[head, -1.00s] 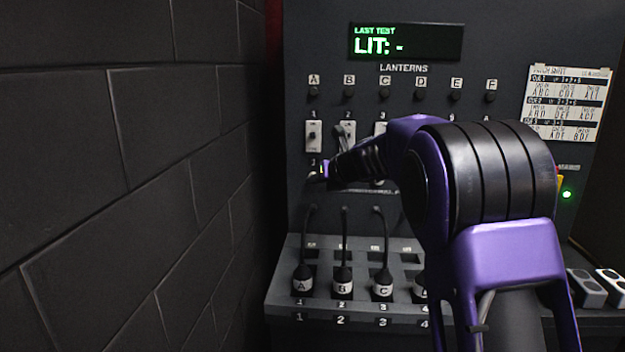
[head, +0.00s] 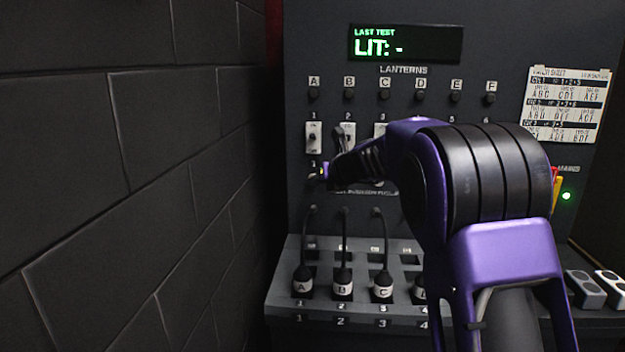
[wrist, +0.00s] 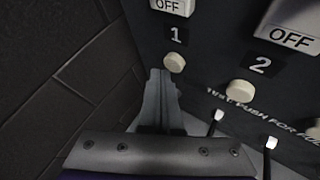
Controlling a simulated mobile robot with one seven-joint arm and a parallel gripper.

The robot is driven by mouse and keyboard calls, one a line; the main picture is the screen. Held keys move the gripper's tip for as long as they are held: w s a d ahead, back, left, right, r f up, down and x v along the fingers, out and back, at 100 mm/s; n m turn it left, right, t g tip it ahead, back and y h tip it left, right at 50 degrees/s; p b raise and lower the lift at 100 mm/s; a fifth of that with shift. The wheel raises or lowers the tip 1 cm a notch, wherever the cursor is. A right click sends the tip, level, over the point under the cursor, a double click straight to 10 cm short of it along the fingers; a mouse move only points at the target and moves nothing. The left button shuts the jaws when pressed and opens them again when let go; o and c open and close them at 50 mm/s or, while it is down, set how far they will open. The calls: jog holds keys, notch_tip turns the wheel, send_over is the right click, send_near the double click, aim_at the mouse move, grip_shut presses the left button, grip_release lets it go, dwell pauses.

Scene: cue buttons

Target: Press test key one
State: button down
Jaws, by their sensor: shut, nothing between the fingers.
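Test key one is a round cream button (wrist: 174,62) under the label "1" in the wrist view. My gripper (wrist: 163,78) is shut and empty, with its tips just below and left of that button; I cannot tell whether they touch it. In the head view my gripper (head: 322,174) is at the panel (head: 480,52) below switch 1 (head: 313,138), and key one is hidden or too small to make out. The display (head: 405,43) reads "LAST TEST LIT: -".
Test key two (wrist: 239,90) is to the right of key one. Off switches (wrist: 172,7) sit above the keys. Plugs A, B and C (head: 382,288) stand in sockets on the ledge below. A dark block wall (head: 130,180) rises close on the left.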

jog(key=shift+w, duration=0.3)
jog(key=shift+w+p, duration=0.15)
jog(key=shift+p, duration=0.25)
dwell(0.4)
jog(key=shift+s, duration=0.6)
jog(key=shift+s+b, duration=0.1)
jog(key=shift+b, duration=0.2)
jog(key=s+b, duration=0.2)
jog(key=s, duration=0.4)
jog(key=shift+a, duration=0.1)
jog(key=shift+w+r, duration=0.1)
